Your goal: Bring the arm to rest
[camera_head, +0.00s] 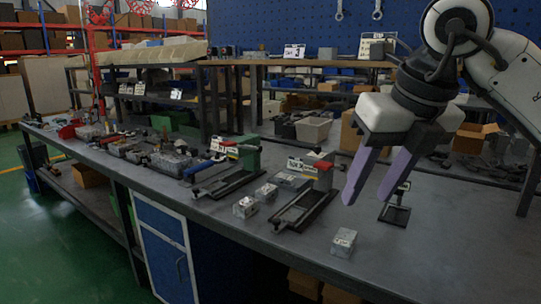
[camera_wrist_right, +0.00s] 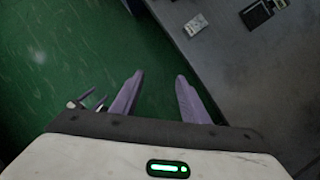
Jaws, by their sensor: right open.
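My right gripper (camera_head: 372,188) hangs from my right arm at the upper right of the head view, above the workbench (camera_head: 440,240). Its two purple fingers are apart and nothing is between them. In the right wrist view the gripper (camera_wrist_right: 158,95) is also open and empty, with green floor behind the fingers. A silver valve block (camera_head: 343,242) sits on the bench below and left of the gripper; a block (camera_wrist_right: 196,25) also shows in the right wrist view near the bench edge. My left gripper is in neither view.
Two more blocks (camera_head: 245,207) (camera_head: 266,192) lie beside a black fixture (camera_head: 304,210) on the bench. Another fixture (camera_head: 228,180) stands to its left. Shelves with bins stand behind. The bench's front right is clear.

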